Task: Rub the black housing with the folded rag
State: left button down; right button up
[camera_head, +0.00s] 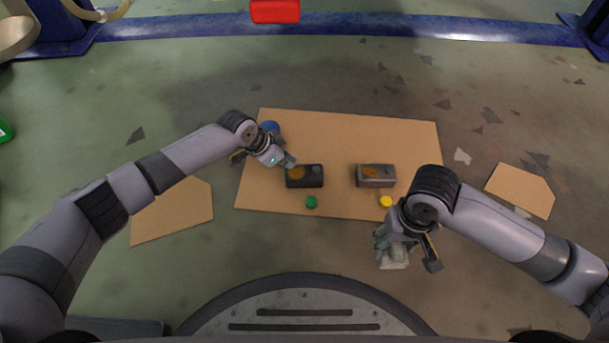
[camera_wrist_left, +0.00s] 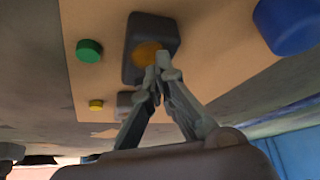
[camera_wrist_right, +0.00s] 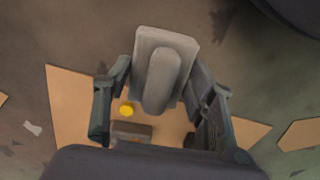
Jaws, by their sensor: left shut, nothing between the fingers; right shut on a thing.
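The black housing (camera_head: 312,181) lies on a cardboard sheet (camera_head: 340,126), with an orange-brown stain on its top; it also shows in the left wrist view (camera_wrist_left: 135,65). My left gripper (camera_head: 290,164) is shut and empty, its fingertips (camera_wrist_left: 158,72) over the stain's edge; I cannot tell whether they touch. My right gripper (camera_head: 408,258) is shut on the folded rag (camera_head: 393,263), pale grey and thick, in front of the sheet's near right edge. The rag shows between its fingers in the right wrist view (camera_wrist_right: 163,70).
A grey housing (camera_head: 375,182) with a similar stain sits right of the black one. A green cap (camera_head: 312,202) and a yellow cap (camera_head: 386,201) lie in front of them. A blue cylinder (camera_head: 271,126) stands behind my left gripper. Loose cardboard pieces (camera_head: 520,190) flank the sheet.

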pick_arm(q)
jog(key=shift+f+b, duration=0.55)
jog(key=shift+f, duration=0.4)
pick_arm(e)
jog(key=shift+f, duration=0.6)
pick_arm(q)
jog(key=shift+r, duration=0.1)
